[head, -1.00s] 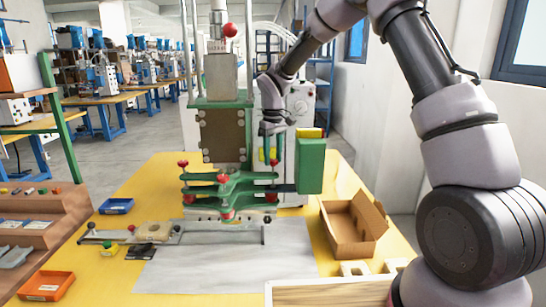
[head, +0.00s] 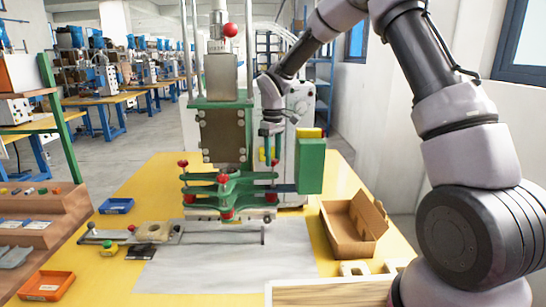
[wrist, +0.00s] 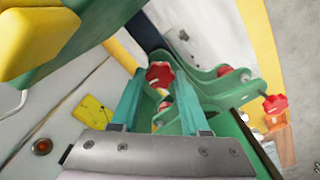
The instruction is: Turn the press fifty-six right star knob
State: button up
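The press (head: 222,135) stands on the yellow table, with a green clamp frame (head: 225,190) low on it. Red star knobs show at the left (head: 183,163) and front middle (head: 223,179) of this frame. The right star knob (wrist: 160,73) shows in the wrist view, at the gap between my fingertips. My gripper (head: 271,155) points down above the right end of the frame. Its two teal fingers are apart, one on each side of the knob in the wrist view (wrist: 160,85). I cannot tell whether they touch it. In the head view the fingers mostly hide this knob.
A green box with a yellow top (head: 311,163) stands close to the right of my gripper. A cardboard box (head: 352,225), a blue tray (head: 116,206) and an orange tray (head: 47,286) lie around the press.

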aim_at(273, 160)
jog(key=o, duration=0.4)
notch_tip(273, 160, up, 11)
dwell(0.4)
jog(key=s+d+r+m+t, duration=0.3)
jog(key=s+d+r+m, duration=0.3)
jog(key=s+d+r, duration=0.65)
jog(key=s+d+m+t+y, duration=0.1)
jog(key=s+d+m, duration=0.3)
jog(key=s, duration=0.4)
jog(key=s+d+r+m+t+y, duration=0.1)
jog(key=s+d+m+t, duration=0.2)
jog(key=s+d, duration=0.2)
jog(key=s, duration=0.3)
jog(key=shift+s+r+m, duration=0.15)
jog(key=shift+m, duration=0.25)
